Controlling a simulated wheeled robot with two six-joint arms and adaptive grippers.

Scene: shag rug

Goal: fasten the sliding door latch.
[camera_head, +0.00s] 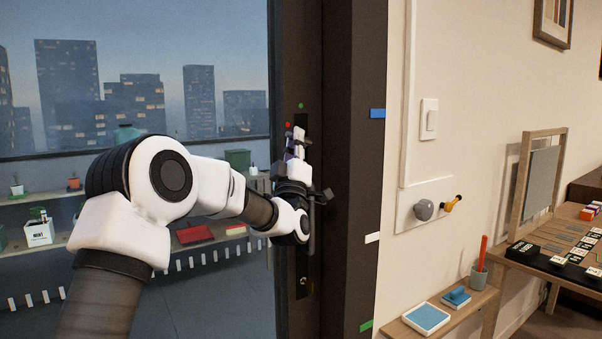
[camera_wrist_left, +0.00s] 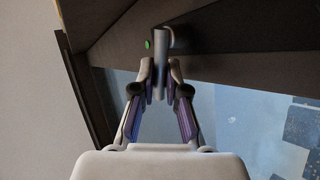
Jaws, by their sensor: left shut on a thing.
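The sliding door latch sits on the dark door frame. Its grey lever (camera_wrist_left: 160,42) shows in the left wrist view between my fingertips. In the head view my gripper hides most of it, and only a dark plate (camera_head: 301,121) shows above. A green dot (camera_head: 300,105) and a red dot (camera_head: 287,125) lie close by. The green dot also shows in the wrist view (camera_wrist_left: 148,45), left of the lever. My left gripper (camera_head: 294,142) is shut on the latch lever, with one finger on each side (camera_wrist_left: 161,75). My right gripper is not in view.
The glass door (camera_head: 220,290) with shelves and a city behind is at the left. A dark post (camera_head: 350,200) with coloured marks stands right of the latch. A wall shelf (camera_head: 440,315) and a desk (camera_head: 545,262) are further right.

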